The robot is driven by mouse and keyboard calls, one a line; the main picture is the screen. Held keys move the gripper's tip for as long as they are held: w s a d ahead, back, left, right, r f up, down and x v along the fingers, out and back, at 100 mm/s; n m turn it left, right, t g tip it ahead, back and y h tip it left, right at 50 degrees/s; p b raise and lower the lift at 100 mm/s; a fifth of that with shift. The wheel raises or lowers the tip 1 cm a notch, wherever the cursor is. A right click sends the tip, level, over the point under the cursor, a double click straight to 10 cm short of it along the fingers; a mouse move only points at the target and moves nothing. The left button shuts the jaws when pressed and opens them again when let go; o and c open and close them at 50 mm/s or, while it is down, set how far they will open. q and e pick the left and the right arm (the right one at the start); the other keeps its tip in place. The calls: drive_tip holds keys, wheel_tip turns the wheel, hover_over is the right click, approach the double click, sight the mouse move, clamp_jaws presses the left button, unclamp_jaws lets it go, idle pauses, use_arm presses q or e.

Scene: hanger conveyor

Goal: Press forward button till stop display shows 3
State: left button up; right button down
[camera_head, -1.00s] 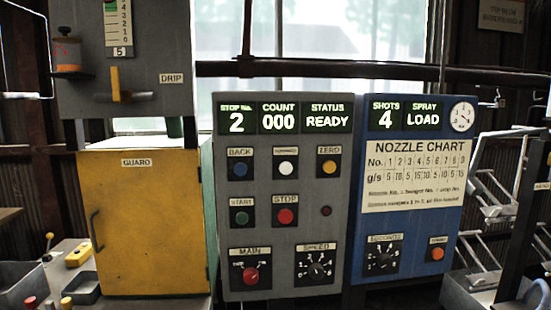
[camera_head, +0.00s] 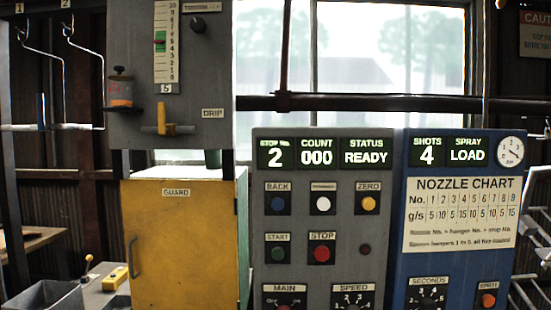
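The forward button, a white round button (camera_head: 323,204) on a dark square plate, sits on the grey control panel (camera_head: 341,263) between the blue BACK button (camera_head: 278,203) and the yellow ZERO button (camera_head: 369,203). Its small label is too blurred to read fully. The stop display (camera_head: 275,154) above shows 2. The count display (camera_head: 317,153) shows 000 and the status display (camera_head: 366,153) shows READY. Neither of my grippers is in view.
A green START button (camera_head: 278,254) and red STOP button (camera_head: 322,253) sit below. A blue panel (camera_head: 390,290) with a nozzle chart (camera_head: 462,214) stands right. A yellow guard cabinet (camera_head: 180,245) stands left. Two numbered hangers (camera_head: 69,30) hang at the far left.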

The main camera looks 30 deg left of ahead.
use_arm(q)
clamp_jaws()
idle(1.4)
